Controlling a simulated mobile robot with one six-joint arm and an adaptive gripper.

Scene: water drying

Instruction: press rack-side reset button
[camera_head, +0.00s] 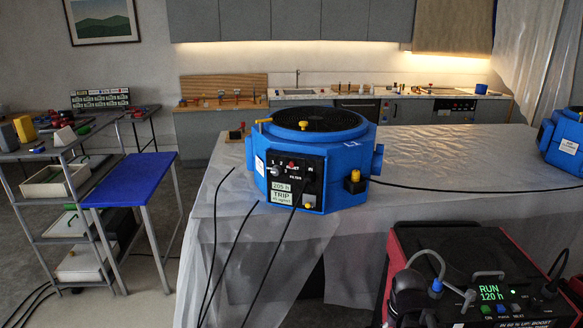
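A round blue machine (312,155) with a black top grille stands on the plastic-covered table, on the side towards the shelf rack. Its front has a black control panel (308,172) with small knobs and a small red button (291,165). The lettering beside the button is too small to read surely. Below it are labels reading "205 h" and "TRIP" (281,196). A second blue machine (565,140) is cut off at the right edge; its panel is not visible.
A metal shelf rack (50,215) and blue-topped stand (140,180) are at left. Black cables (232,255) hang from the table's front. A red-black unit (480,275), display "RUN 120 h", fills the lower right. The sheeted table top (455,155) is mostly bare right of the blue machine.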

